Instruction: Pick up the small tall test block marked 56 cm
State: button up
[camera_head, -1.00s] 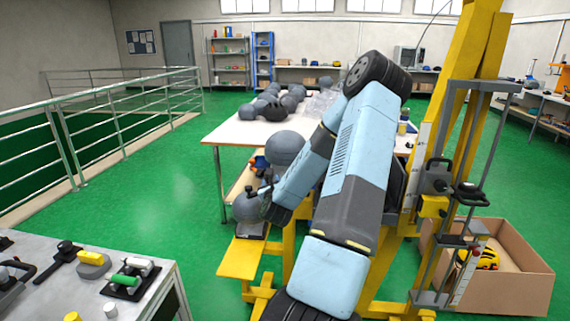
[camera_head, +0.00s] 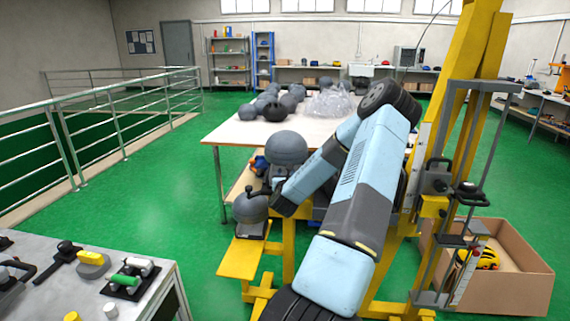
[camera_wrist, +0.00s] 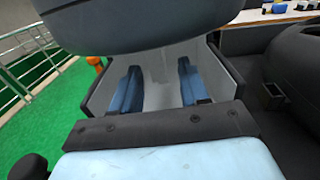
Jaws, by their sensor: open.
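I cannot make out a block marked 56 cm in either view; no such marking is readable. My gripper shows in the wrist view (camera_wrist: 160,87), with two blue finger pads apart and nothing seen between them. A large dark rounded surface (camera_wrist: 140,22) fills the top of that view, in front of the fingertips. In the head view the end of my arm is beside two grey headforms, an upper one (camera_head: 286,147) and a lower one (camera_head: 250,207). The fingers are not clear there, and I cannot tell if they touch either headform.
The yellow drop tower (camera_head: 468,60) stands right of my arm, with a cardboard box (camera_head: 520,285) at its foot. A white table (camera_head: 228,134) holds several grey headforms. A grey bench (camera_head: 150,300) with tools is at lower left. Green floor is clear by the railing (camera_head: 110,125).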

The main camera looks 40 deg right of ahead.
jog(key=shift+x, duration=2.7)
jog(key=shift+r, duration=0.1)
jog(key=shift+c, duration=0.4)
grip_shut()
